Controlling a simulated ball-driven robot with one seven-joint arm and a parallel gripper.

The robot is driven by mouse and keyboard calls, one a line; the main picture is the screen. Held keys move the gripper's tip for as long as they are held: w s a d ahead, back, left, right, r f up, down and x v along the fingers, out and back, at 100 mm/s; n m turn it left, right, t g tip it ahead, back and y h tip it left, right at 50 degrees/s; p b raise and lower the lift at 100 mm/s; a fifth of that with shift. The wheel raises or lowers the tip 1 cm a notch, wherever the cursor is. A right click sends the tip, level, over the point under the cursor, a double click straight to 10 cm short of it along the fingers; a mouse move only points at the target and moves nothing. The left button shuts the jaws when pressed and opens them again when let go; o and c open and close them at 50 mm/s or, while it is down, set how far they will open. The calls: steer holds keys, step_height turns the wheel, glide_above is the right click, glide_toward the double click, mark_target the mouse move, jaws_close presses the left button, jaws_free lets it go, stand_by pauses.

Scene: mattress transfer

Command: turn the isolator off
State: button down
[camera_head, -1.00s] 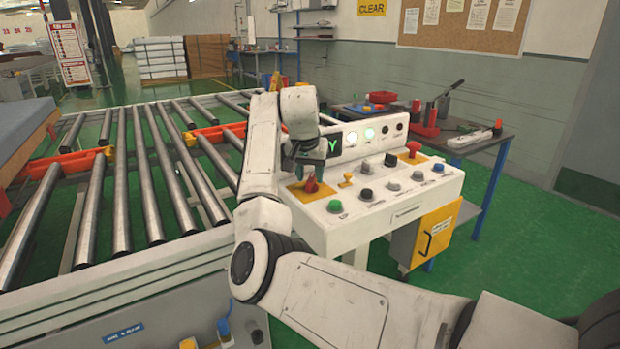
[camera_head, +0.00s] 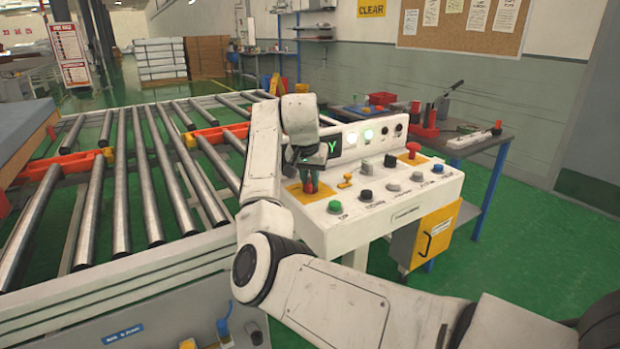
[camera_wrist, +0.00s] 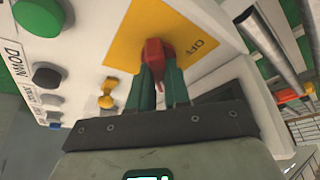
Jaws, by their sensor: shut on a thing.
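The isolator is a red handle (camera_wrist: 154,55) on a yellow plate (camera_wrist: 125,45) marked OFF, at the left end of the white control panel (camera_head: 408,208). In the head view the red handle (camera_head: 310,184) shows below my gripper (camera_head: 309,178). In the wrist view my gripper (camera_wrist: 160,85) has its two green fingers on either side of the red handle, shut on it. The handle's lower part is hidden between the fingers. In the wrist view the OFF label (camera_wrist: 195,48) lies to the right of the handle.
A small yellow knob (camera_head: 346,180), a green button (camera_head: 335,206) and several dark buttons sit close by on the panel. A red mushroom button (camera_head: 413,148) stands at its far end. The roller conveyor (camera_head: 120,190) lies left; a tool bench (camera_head: 465,143) is behind.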

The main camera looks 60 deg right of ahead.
steer(key=shift+s+p, duration=0.1)
steer(key=shift+p, duration=0.6)
steer(key=n+p, duration=0.1)
steer(key=p, duration=0.1)
steer(key=n+t+p, duration=0.1)
steer(key=n+p, duration=0.1)
steer(key=p, duration=0.1)
steer(key=shift+s+r+y, duration=0.15)
steer(key=shift+y, duration=0.15)
steer(key=n+p, duration=0.2)
steer(key=p, duration=0.1)
steer(key=n+t+y+p, duration=0.1)
steer(key=n+p, duration=0.2)
steer(key=p, duration=0.1)
steer(key=shift+s+d+n+t+p, duration=0.1)
steer(key=shift+s+n+t+p, duration=0.05)
steer(key=shift+n+t+p, duration=0.15)
steer(key=n+p, duration=0.1)
steer(key=n+y+p, duration=0.1)
steer(key=n, duration=0.1)
steer(key=n+y+p, duration=0.1)
steer(key=shift+d+f+t+p, duration=0.1)
steer(key=shift+f+t+p, duration=0.2)
steer(key=n+y, duration=0.1)
steer(key=n, duration=0.4)
steer(key=shift+f+y+p, duration=0.2)
steer(key=shift+y+p, duration=0.15)
steer(key=shift+y, duration=0.05)
